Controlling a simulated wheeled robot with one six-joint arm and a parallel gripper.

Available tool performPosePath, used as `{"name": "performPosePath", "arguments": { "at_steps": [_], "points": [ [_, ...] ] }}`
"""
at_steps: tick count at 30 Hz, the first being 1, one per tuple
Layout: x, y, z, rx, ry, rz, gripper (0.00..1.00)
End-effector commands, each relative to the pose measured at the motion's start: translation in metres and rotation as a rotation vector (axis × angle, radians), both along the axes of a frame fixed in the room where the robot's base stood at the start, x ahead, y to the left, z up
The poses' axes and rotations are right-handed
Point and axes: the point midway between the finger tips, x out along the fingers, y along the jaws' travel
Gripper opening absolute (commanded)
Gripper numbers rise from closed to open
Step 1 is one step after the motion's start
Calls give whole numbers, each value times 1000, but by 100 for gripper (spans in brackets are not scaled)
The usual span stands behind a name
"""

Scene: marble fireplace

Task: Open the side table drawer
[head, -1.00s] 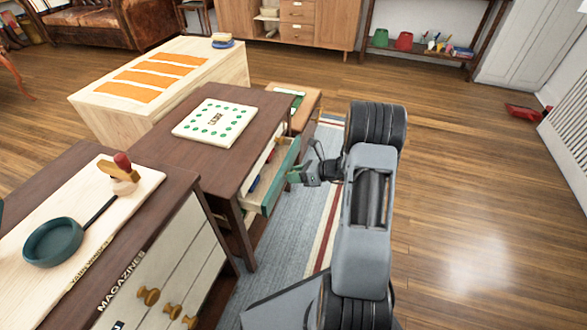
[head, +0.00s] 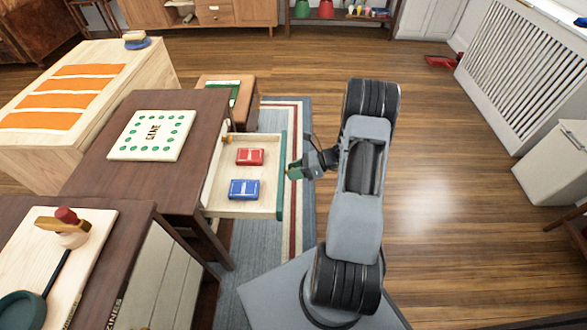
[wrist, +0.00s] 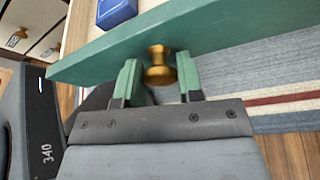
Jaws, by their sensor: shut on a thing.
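The side table (head: 203,110) is dark brown wood with a white game board on its top. Its drawer (head: 228,210) stands pulled well out to the right, with pale wood sides and a green front (head: 281,175). A red card box (head: 250,156) and a blue card box (head: 244,189) lie inside. My gripper (head: 296,171) is at the outer face of the drawer front. In the wrist view its green-tipped fingers (wrist: 161,82) stand on both sides of the round brass knob (wrist: 160,66). The head view hides the knob behind my gripper.
A cabinet (head: 135,262) with a cutting board and a pan stands at the near left. A light wood chest (head: 150,75) with orange stripes is behind it at the far left. A striped rug (head: 297,110) lies below the drawer. The wood floor at right is clear.

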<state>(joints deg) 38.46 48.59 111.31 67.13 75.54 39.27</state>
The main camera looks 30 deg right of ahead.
Motion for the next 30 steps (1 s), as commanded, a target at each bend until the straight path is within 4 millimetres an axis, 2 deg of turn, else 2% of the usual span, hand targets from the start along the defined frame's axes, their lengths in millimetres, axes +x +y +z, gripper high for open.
{"name": "performPosePath", "arguments": {
  "at_steps": [8,9,17,26,30],
  "points": [
    [-1,0,0,0,0,3,0],
    [-1,-1,0,0,1,2,35],
    [-1,-1,0,0,0,0,60],
    [-1,-4,2,0,0,-1,60],
    [-7,-19,9,-1,0,-4,60]
  ]
}}
